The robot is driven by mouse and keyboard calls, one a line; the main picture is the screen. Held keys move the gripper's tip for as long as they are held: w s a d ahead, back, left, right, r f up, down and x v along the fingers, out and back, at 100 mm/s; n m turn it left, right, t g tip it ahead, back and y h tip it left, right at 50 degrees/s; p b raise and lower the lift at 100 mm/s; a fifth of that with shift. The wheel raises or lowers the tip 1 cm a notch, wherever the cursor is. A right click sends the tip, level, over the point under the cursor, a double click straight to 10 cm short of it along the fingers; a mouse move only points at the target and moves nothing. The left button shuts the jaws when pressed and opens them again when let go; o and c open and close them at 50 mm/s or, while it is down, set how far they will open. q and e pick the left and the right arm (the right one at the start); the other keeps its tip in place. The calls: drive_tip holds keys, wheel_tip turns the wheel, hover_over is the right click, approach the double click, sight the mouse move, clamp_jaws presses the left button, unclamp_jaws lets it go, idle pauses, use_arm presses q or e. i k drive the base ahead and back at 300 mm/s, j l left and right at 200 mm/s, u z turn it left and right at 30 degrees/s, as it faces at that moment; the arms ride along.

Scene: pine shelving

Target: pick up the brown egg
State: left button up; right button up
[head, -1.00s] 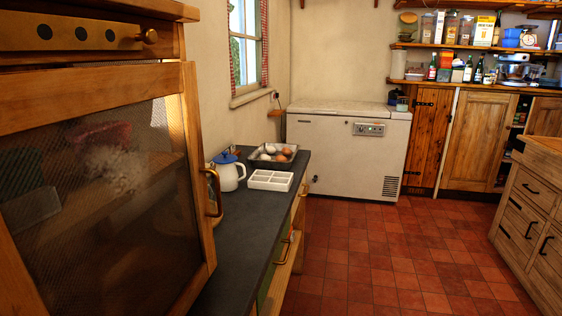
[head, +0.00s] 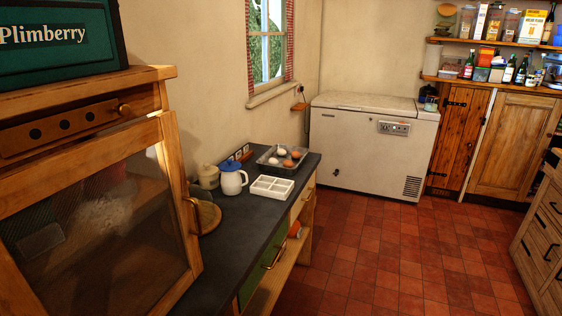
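Brown eggs lie in a grey metal tray (head: 262,166) at the far end of the dark counter. One brown egg (head: 288,163) is near the middle of the tray, and another brownish egg (head: 296,154) is just behind it to the right. Pale eggs (head: 273,160) lie beside them on the left. The eggs are small here, so their exact shades are hard to tell. Neither of my grippers is in view.
A white divided tray (head: 272,187), a white jug with a blue lid (head: 232,180) and a beige pot (head: 208,177) stand nearer on the counter (head: 235,235). A mesh-front cabinet (head: 100,215) rises at left. The red tiled floor (head: 400,260) is clear.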

sight(287, 164)
drive_tip(key=i+l+u, duration=0.15)
drive_tip(key=l, duration=0.2)
drive_tip(key=i+l+u, duration=0.35)
drive_tip(key=l, duration=0.35)
drive_tip(key=i+l+u, duration=0.15)
drive_tip(key=l, duration=0.3)
drive_tip(key=i+l+u, duration=0.25)
drive_tip(key=i+l, duration=0.15)
drive_tip(key=l, duration=0.2)
drive_tip(key=i+l+u, duration=0.3)
drive_tip(key=l, duration=0.35)
drive_tip(key=i+l+u, duration=0.1)
drive_tip(key=l, duration=0.25)
drive_tip(key=i+l+u, duration=0.15)
drive_tip(key=l, duration=0.25)
drive_tip(key=i+l+u, duration=0.65)
drive_tip(key=i+l, duration=0.3)
drive_tip(key=l, duration=0.15)
